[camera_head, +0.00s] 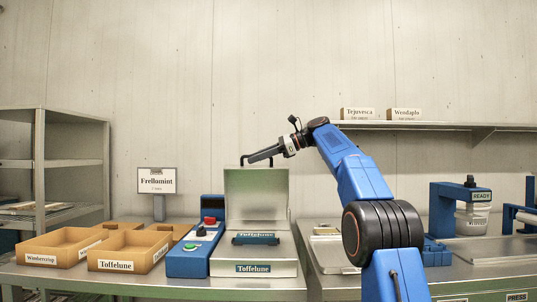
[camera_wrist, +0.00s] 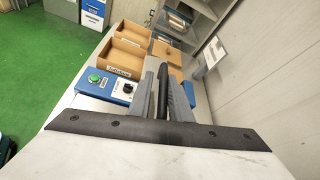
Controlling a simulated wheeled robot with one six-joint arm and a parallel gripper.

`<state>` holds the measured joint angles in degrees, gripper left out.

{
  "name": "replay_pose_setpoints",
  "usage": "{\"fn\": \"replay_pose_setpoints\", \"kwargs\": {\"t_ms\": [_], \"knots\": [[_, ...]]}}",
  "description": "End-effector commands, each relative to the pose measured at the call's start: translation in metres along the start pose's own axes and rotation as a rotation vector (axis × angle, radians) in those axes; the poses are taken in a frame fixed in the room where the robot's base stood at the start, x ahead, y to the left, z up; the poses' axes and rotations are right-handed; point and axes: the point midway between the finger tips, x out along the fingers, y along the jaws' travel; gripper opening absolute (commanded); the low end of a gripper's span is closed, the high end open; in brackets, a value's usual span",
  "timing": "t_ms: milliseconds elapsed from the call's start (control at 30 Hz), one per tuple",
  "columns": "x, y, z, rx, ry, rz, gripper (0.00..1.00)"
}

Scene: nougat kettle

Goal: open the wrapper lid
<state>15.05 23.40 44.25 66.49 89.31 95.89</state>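The wrapper (camera_head: 255,267) is a pale metal box labelled "Toffelune" on the counter. Its lid (camera_head: 256,194) stands raised, about upright, at the back of the box. A dark bar handle sits along the lid's top edge; in the wrist view the handle (camera_wrist: 162,92) lies between my fingers. My gripper (camera_head: 248,159) is at the top of the lid, closed around this handle, with the arm reaching in from the right. In the wrist view my gripper (camera_wrist: 163,98) shows both fingers close along the bar.
A blue control box (camera_head: 192,258) with red and green buttons stands left of the wrapper. Cardboard trays (camera_head: 126,262) and a grey shelf rack (camera_head: 40,160) are further left. A "Frellomint" sign (camera_head: 157,181) stands behind. A blue press-like device (camera_head: 440,205) is at right.

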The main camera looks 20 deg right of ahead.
Motion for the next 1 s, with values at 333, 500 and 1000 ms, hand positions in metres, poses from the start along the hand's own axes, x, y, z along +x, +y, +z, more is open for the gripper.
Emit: {"fn": "replay_pose_setpoints", "kwargs": {"t_ms": [333, 500, 1000], "knots": [[-0.055, -0.001, -0.001, 0.0, 0.001, -0.004, 0.18], [-0.089, -0.001, -0.001, -0.001, 0.001, -0.004, 0.18], [-0.165, -0.001, -0.001, 0.0, 0.001, -0.002, 0.18]]}}
